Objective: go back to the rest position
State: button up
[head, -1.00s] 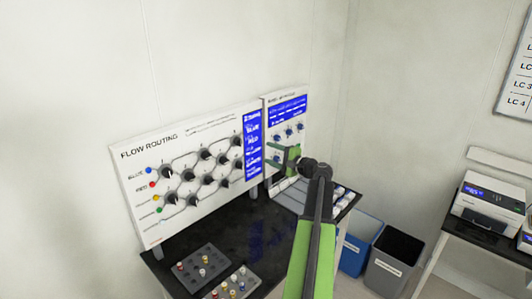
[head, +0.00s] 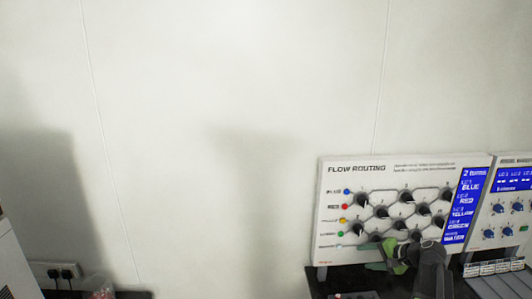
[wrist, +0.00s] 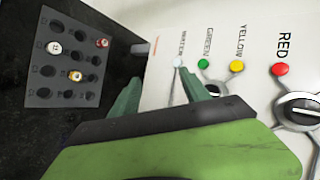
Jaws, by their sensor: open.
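My gripper (head: 378,257) is at the lower right of the head view, in front of the lower left part of the flow routing panel (head: 350,180). In the wrist view its two green fingers (wrist: 165,95) stand apart with nothing between them. Beyond the fingers is the panel (wrist: 235,30) with its coloured dots and dark knobs. My arm covers part of the panel's lower edge in the head view. The fingers look apart from the panel, but the exact gap cannot be told.
A dark rack (wrist: 60,80) with a few coloured-top pieces lies on the black bench (wrist: 18,50) in the wrist view. A second panel with blue knobs (head: 505,232) stands at the right. A wall socket (head: 62,272) is at the lower left. The wall between is bare.

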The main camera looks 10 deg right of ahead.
jog(key=s+a+f+n+g+h+b, duration=0.1)
jog(key=s+a+f+n+g+b, duration=0.1)
jog(key=a, duration=0.7)
jog(key=s+a+f+n+g+h+b, duration=0.2)
jog(key=s+a+f+n+g, duration=0.2)
jog(key=a+f, duration=0.5)
jog(key=s+a+f+n+g+h+b, duration=0.2)
jog(key=s+a+f+n, duration=0.3)
jog(key=a, duration=0.6)
jog(key=shift+s+a+f+g+b, duration=0.15)
jog(key=shift+s+f+g+b, duration=0.15)
jog(key=shift+s+f+g, duration=0.35)
jog(key=shift+c, duration=0.4)
